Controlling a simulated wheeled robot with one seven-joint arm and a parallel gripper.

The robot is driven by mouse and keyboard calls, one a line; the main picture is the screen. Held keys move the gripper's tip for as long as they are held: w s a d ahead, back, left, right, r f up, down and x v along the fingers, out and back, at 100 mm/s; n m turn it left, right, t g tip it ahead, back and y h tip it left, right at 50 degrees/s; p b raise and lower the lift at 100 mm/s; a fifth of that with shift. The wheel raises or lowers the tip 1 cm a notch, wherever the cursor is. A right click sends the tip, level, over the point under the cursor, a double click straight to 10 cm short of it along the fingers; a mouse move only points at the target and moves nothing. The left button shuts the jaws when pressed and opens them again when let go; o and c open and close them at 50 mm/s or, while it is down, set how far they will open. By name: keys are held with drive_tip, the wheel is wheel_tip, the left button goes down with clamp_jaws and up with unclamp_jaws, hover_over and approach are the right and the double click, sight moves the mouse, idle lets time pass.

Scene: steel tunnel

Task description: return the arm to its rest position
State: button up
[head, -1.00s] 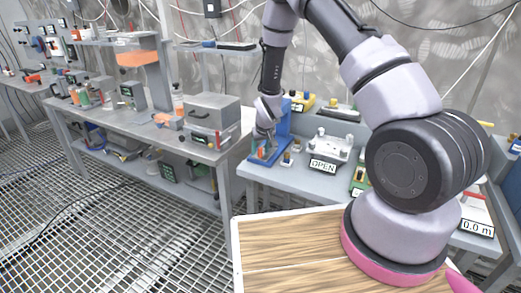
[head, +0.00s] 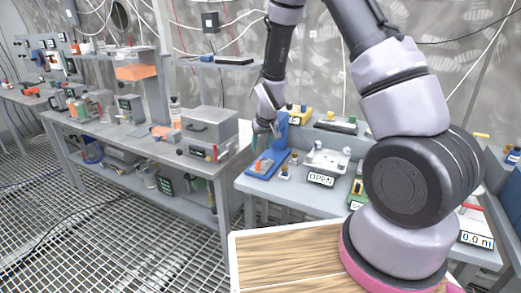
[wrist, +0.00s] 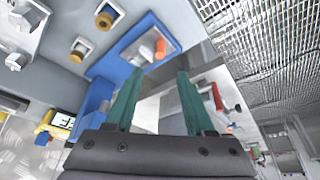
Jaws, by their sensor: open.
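My arm rises from its base at the lower right and bends down over the workbench in the head view. My gripper (head: 264,128) points down, just above a blue fixture (head: 270,160) at the bench's left end. In the wrist view my gripper (wrist: 155,88) shows two green fingers, apart, with nothing between them. The blue fixture (wrist: 140,40) lies beyond the fingertips there, with a small orange-tipped part (wrist: 160,49) on it. I cannot tell whether the fingers touch anything, but they appear clear.
A device labelled OPEN (head: 326,160) stands right of the blue fixture. A second bench (head: 150,138) with a grey box (head: 210,124) is at the left. A wooden top (head: 285,262) lies in front, beside my arm's base. Grated floor (head: 100,225) is free at the left.

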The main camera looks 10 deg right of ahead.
drive_tip(key=s+d+r+m+t+y, duration=0.1)
drive_tip(key=s+d+r+m, duration=0.2)
drive_tip(key=r, duration=0.9)
drive_tip(key=s+d+r, duration=0.4)
drive_tip(key=s+r, duration=0.1)
drive_tip(key=r, duration=0.6)
drive_tip(key=s+d+r+m+t, duration=0.1)
drive_tip(key=s+d+r, duration=0.1)
drive_tip(key=s+r, duration=0.4)
drive_tip(key=s+d+r+m, duration=0.2)
drive_tip(key=s+r, duration=0.5)
drive_tip(key=s, duration=0.6)
drive_tip(key=shift+s+t, duration=0.4)
